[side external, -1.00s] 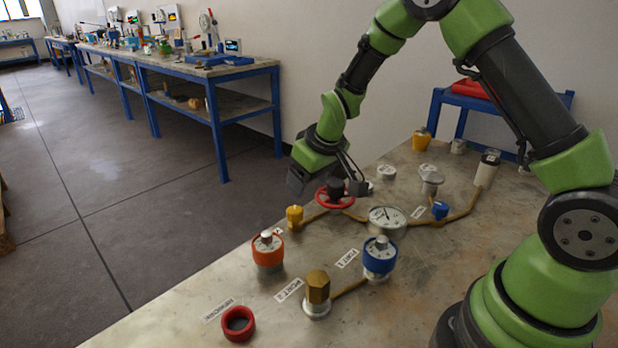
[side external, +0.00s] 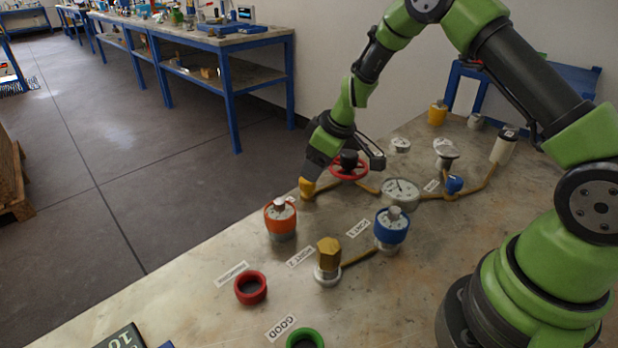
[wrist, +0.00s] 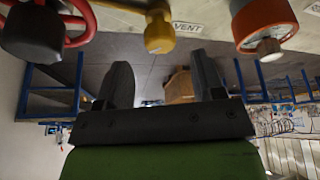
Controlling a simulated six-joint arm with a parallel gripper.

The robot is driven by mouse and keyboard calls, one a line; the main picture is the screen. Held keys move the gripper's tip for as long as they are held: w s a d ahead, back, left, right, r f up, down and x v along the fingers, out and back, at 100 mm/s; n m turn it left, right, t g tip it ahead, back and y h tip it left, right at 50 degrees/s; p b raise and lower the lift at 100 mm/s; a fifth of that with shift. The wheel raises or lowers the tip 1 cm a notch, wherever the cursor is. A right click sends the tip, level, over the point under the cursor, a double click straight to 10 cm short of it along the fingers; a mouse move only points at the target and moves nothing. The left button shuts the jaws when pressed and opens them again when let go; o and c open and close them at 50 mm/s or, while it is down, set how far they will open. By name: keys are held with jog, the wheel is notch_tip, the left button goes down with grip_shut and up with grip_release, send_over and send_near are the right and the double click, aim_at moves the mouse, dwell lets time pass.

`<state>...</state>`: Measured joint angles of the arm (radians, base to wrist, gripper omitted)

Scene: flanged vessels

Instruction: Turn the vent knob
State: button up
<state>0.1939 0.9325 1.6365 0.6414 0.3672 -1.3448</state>
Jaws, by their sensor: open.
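The vent knob (side external: 307,187) is a small yellow knob at the end of a tan pipe, left of the red handwheel. In the wrist view the yellow knob (wrist: 159,32) hangs at the top, beside the VENT label (wrist: 187,27). My gripper (side external: 313,171) is just above the knob in the side view and partly covers its top. In the wrist view my gripper (wrist: 162,75) has two dark fingers spread apart with nothing between them. The knob lines up sideways with the gap but lies outside it. Contact cannot be told from the side view.
The red handwheel (side external: 349,168) with a black hub is close to my gripper's right. An orange-collared vessel (side external: 281,218) stands in front of the knob. The bench's left edge is near.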

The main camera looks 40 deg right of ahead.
aim_at(308, 186)
jog(key=x, duration=0.5)
